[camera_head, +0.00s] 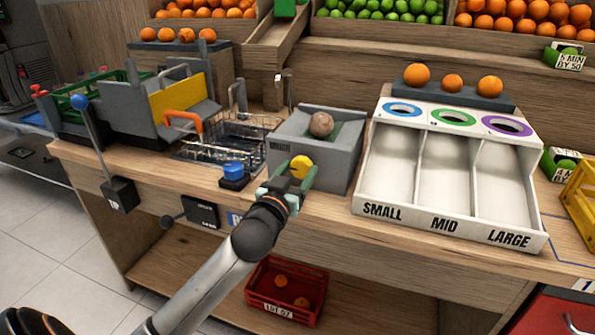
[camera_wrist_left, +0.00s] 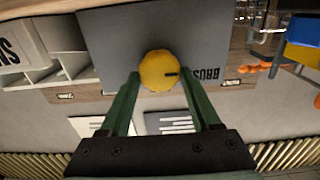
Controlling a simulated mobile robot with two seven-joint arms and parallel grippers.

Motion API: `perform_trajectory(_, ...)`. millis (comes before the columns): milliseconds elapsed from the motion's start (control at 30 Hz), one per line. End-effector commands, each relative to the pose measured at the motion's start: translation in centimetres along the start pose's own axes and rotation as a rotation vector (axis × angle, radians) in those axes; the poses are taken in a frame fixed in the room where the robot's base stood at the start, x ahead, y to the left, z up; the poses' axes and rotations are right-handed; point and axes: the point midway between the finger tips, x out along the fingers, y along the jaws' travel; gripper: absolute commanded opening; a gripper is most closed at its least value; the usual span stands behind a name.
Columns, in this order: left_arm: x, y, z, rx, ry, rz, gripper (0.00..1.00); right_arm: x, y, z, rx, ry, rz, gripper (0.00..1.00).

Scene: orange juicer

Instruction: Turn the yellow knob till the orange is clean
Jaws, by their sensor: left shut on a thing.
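The yellow knob (camera_head: 301,166) sits on the front of the grey brush box (camera_head: 345,163). It also shows in the left wrist view (camera_wrist_left: 160,72), round, with a dark mark on its right side. My left gripper (camera_head: 290,178) is at the knob, its green fingers shut on either side of it; they also show in the left wrist view (camera_wrist_left: 160,92). A brownish, dirty-looking orange (camera_head: 321,125) rests in the top of the box. My right gripper is not in view.
A white sorter (camera_head: 455,180) marked SMALL, MID and LARGE stands right of the box. A wire basket (camera_head: 225,138) and a blue button (camera_head: 233,170) are to the left. A red crate (camera_head: 287,292) with oranges is below the counter.

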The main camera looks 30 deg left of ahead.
Motion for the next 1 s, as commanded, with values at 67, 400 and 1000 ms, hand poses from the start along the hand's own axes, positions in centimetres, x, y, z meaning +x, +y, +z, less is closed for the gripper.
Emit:
perform_trajectory(67,0.0,0.0,0.0,0.013,-0.002,0.0,0.08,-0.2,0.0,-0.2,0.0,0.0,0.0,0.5)
perform_trajectory(400,0.0,0.1,-0.2,0.194,-0.004,0.0,0.08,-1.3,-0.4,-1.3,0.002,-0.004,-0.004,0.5)
perform_trajectory(1000,0.0,0.4,0.0,0.751,-0.003,0.001,0.08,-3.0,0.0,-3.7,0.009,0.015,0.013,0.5)
